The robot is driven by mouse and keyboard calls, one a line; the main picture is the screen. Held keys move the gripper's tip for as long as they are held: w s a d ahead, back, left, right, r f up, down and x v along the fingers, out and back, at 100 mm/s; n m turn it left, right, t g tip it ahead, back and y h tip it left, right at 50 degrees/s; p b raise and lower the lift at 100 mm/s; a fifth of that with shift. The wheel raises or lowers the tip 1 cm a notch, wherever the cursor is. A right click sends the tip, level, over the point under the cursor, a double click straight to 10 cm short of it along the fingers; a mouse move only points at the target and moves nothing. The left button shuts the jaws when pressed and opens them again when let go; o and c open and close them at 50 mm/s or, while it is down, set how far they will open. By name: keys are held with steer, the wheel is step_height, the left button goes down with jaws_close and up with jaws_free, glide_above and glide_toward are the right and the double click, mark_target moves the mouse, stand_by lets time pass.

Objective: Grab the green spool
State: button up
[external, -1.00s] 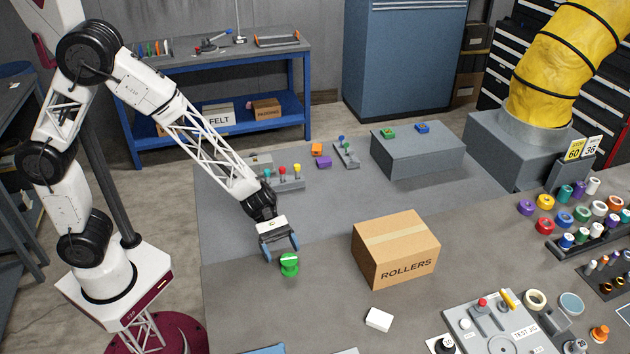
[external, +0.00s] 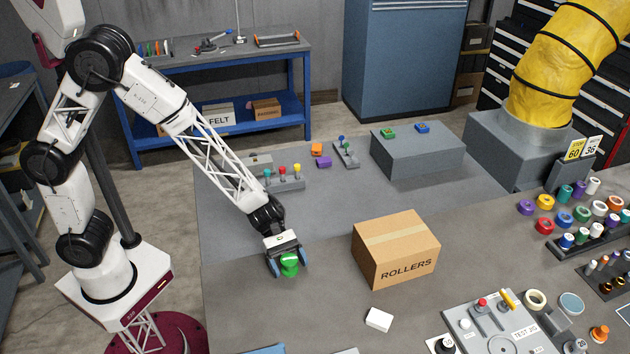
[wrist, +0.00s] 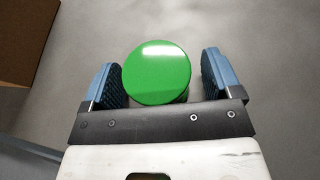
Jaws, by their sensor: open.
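The green spool (external: 289,265) stands on the grey table, left of the cardboard box. My gripper (external: 289,270) is low over it with its blue-padded fingers on either side. In the wrist view the spool's round green top (wrist: 157,72) lies between the two fingers of my gripper (wrist: 166,80). The fingers are open, with a small gap at the left and a wider one at the right. The lower part of the spool is mostly hidden under its top in the wrist view.
A cardboard box (external: 396,247) marked ROLLERS stands to the right of the spool; its edge shows at the wrist view's upper left. A small white block (external: 379,319) lies in front of the box. The table around the spool is otherwise clear.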

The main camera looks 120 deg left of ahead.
mark_target(289, 259)
stand_by(0.4)
steer(key=c, duration=1.1)
steer(key=shift+r, duration=0.1)
steer(key=shift+r, duration=0.7)
step_height(289, 259, up, 2)
steer(key=s+d, duration=0.1)
steer(key=s, duration=0.4)
steer(key=s+d+r, duration=0.1)
steer(key=s+d, duration=0.1)
steer(key=s, duration=0.3)
steer(key=s+d, duration=0.2)
steer(key=s, duration=0.3)
steer(key=shift+d+r, duration=0.2)
steer(key=shift+d, duration=0.05)
